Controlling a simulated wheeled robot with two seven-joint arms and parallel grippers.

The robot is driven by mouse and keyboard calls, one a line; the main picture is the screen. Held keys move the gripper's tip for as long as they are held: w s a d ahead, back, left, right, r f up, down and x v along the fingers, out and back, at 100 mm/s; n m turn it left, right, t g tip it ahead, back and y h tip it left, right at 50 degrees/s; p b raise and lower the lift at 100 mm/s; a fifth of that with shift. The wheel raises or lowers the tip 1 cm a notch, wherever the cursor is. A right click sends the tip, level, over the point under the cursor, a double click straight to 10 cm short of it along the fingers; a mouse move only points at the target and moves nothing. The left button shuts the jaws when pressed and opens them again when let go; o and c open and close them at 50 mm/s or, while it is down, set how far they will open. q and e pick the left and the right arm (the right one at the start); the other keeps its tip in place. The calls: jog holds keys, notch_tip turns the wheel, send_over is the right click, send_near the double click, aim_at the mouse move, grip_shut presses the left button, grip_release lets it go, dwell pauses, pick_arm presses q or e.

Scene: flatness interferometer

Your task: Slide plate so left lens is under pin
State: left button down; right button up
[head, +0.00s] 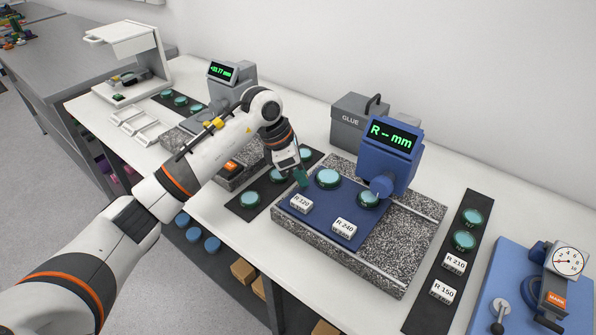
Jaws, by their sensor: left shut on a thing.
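The dark blue plate (320,228) lies on the speckled granite base (405,245). It carries two round teal lenses, the left lens (327,178) and the right lens (368,198), and two white labels, R 320 (300,203) and R 240 (344,228). The blue gauge (388,150) reads "R -- mm". Its round nose (381,186) is close above the right lens; the left lens is clear to its left. The pin's tip is hidden. My left gripper (301,178) is shut at the plate's far left edge, apparently on the plate; the contact is small. My right gripper is out of view.
A black strip with lenses (249,199) lies left of the base, and another strip (425,312) lies right. A grey GLUE box (357,122) stands behind. A blue dial-gauge stand (515,290) is at far right. A grey gauge (228,92) stands behind my left arm.

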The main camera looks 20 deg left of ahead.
pick_arm(q)
jog(key=b, duration=0.2)
send_over(349, 210)
jog(key=a, duration=0.2)
jog(key=shift+s, duration=0.4)
jog(key=c, duration=1.7)
grip_release()
jog(key=o, duration=0.4)
jog(key=shift+d, duration=0.15)
jog(key=shift+o, duration=0.2)
